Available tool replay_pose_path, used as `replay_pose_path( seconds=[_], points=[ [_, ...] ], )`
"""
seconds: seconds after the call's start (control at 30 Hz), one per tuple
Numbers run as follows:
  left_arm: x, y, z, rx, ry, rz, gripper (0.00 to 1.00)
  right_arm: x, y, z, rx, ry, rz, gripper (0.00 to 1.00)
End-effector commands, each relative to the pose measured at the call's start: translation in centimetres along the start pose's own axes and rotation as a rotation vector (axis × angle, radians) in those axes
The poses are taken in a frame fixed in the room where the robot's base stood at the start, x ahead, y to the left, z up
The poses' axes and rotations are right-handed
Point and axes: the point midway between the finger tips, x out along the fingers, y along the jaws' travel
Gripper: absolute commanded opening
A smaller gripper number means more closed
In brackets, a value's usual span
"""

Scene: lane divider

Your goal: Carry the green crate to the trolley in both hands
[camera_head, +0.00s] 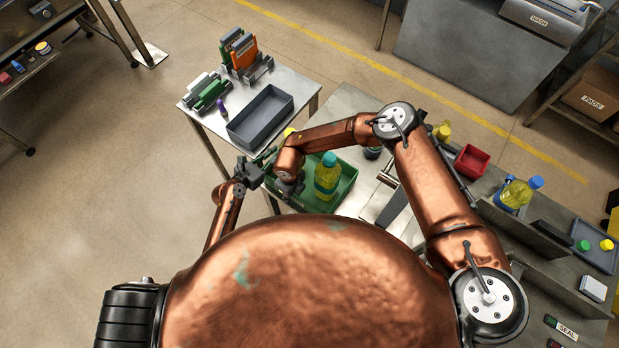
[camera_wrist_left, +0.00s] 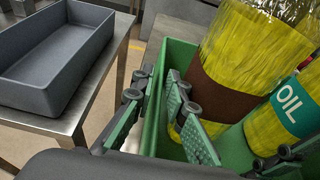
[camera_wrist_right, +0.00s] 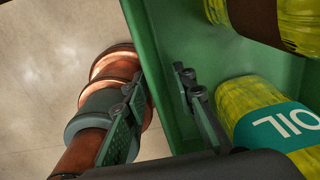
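The green crate (camera_head: 347,184) sits at the left end of the steel bench, with bottles inside. One yellow bottle (camera_head: 327,178) has a blue cap; an OIL label shows in the left wrist view (camera_wrist_left: 293,107). My left gripper (camera_head: 266,157) is at the crate's far left part. In the left wrist view its fingers (camera_wrist_left: 158,118) stand apart, either side of the crate wall. My right gripper (camera_head: 291,188) is at the near left part, partly hidden by its arm. In the right wrist view its fingers (camera_wrist_right: 162,112) also stand apart around a wall.
A small steel table (camera_head: 196,97), possibly the trolley, stands at the left with a grey tray (camera_head: 262,117), a file rack (camera_head: 240,55) and green items. The bench continues right with a red bin (camera_head: 471,162) and more bottles. Open floor lies left.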

Motion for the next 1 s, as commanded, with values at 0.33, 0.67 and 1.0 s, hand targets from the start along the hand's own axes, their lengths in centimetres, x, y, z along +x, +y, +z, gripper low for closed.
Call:
replay_pose_path(
  seconds=[0.33, 0.67, 1.0],
  points=[
    [2.1, 0.0, 0.0, -0.001, -0.001, 0.0, 0.13, 1.4, 0.0, 0.0, 0.001, -0.001, 0.0, 0.25],
    [2.1, 0.0, 0.0, -0.001, 0.0, 0.001, 0.05, 1.4, 0.0, 0.0, 0.001, -0.001, 0.0, 0.17],
    [2.1, 0.0, 0.0, -0.001, 0.0, 0.001, 0.0, 1.4, 0.0, 0.0, 0.001, -0.001, 0.0, 0.0]
  ],
)
